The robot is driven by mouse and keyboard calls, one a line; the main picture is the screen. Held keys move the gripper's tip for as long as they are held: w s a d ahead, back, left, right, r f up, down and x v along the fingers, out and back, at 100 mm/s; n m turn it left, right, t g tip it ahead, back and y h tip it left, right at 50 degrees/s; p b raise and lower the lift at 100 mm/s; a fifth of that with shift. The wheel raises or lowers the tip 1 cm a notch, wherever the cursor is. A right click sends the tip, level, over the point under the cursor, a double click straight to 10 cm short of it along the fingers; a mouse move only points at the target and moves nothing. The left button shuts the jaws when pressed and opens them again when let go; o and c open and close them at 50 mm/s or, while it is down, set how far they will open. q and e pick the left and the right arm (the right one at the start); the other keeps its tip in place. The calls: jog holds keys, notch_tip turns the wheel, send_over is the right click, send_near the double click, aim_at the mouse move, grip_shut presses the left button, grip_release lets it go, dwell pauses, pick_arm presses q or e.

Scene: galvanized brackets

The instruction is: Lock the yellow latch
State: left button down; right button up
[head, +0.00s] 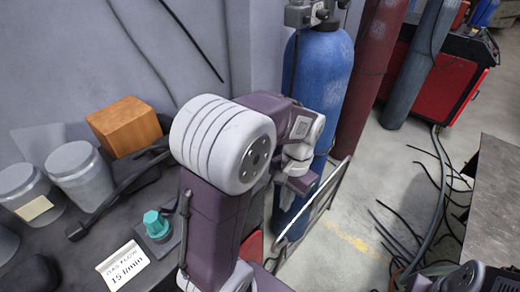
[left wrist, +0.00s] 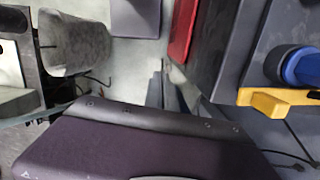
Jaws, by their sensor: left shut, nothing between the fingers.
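The yellow latch (left wrist: 280,104) is at the right of the left wrist view, a flat yellow bar against a dark grey edge, just below a blue round part. I cannot make it out in the head view, where my arm blocks much of the middle. My left gripper (head: 301,184) is beside the blue cylinder in the head view, partly hidden by my own arm. It is shut and empty. In the left wrist view the yellow latch is to the right of the dark fingers (left wrist: 172,92), apart from them.
A tall blue gas cylinder (head: 325,72) and a dark red one (head: 366,75) stand behind my arm. On the left bench are an orange block (head: 125,125), grey jars (head: 80,172), a teal knob (head: 156,224) and a label card (head: 123,266). Cables lie on the floor at right.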

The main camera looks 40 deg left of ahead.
pick_arm(q)
jog(key=w+a+r+n+g+p, duration=0.1)
jog(key=w+a+r+p, duration=0.45)
jog(key=r, duration=0.25)
jog(key=w+a+r+n+p, duration=0.1)
jog(key=w+a+r+p, duration=0.3)
jog(key=a+r+p, duration=0.4)
jog(key=s+d+f+p, duration=0.1)
jog(key=s+f+p, duration=0.1)
jog(key=s+f, duration=0.4)
jog(key=x, duration=0.3)
jog(key=shift+d+p, duration=0.2)
jog(key=shift+p, duration=0.15)
jog(key=shift+w+f, duration=0.1)
